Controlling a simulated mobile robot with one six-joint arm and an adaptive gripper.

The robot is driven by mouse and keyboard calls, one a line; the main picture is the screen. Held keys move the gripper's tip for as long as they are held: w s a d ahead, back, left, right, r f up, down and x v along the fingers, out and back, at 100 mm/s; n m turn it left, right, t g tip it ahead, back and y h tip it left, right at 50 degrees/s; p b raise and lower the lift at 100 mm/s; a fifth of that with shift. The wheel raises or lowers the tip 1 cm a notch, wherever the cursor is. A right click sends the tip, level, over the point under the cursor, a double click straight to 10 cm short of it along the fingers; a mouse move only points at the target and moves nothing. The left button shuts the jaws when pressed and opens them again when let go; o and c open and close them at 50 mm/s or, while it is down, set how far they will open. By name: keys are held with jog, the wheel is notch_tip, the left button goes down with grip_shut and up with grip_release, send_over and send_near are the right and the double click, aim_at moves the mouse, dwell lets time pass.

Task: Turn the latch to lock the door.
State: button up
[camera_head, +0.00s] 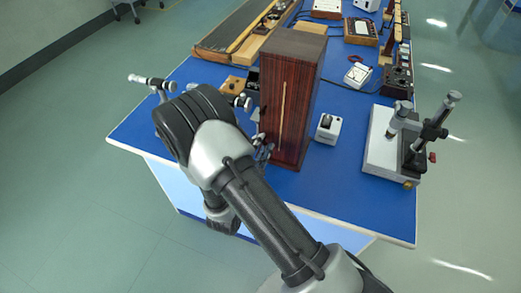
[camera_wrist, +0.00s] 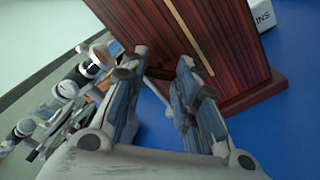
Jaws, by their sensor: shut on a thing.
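A tall box-shaped cabinet (camera_head: 308,105) of dark reddish striped wood stands upright on the blue bench. A thin pale vertical strip runs down the face turned toward me, and the door shows no visible gap. In the wrist view the cabinet (camera_wrist: 222,45) fills the upper middle. My gripper (camera_head: 264,148) is at the lower left side of the cabinet, mostly hidden behind my arm in the head view. In the wrist view my gripper (camera_wrist: 162,65) has its fingertips close to the cabinet face, around a small dark piece, apparently the latch (camera_wrist: 160,73). Its angle is hard to tell.
A small white box (camera_head: 328,128) stands just right of the cabinet. A microscope-like instrument (camera_head: 383,150) is at the bench's right edge. Metal-and-black optical instruments (camera_wrist: 72,88) lie left of my gripper. The blue bench (camera_head: 330,185) is clear in front of the cabinet.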

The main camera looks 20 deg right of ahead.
jog(key=m+b, duration=0.2)
jog(key=m, duration=0.2)
jog(key=shift+f+m+b, duration=0.15)
jog(key=shift+m+b, duration=0.15)
jog(key=shift+m, duration=1.9)
jog(key=o, duration=1.1)
jog(key=shift+c, duration=0.2)
jog(key=v, duration=1.2)
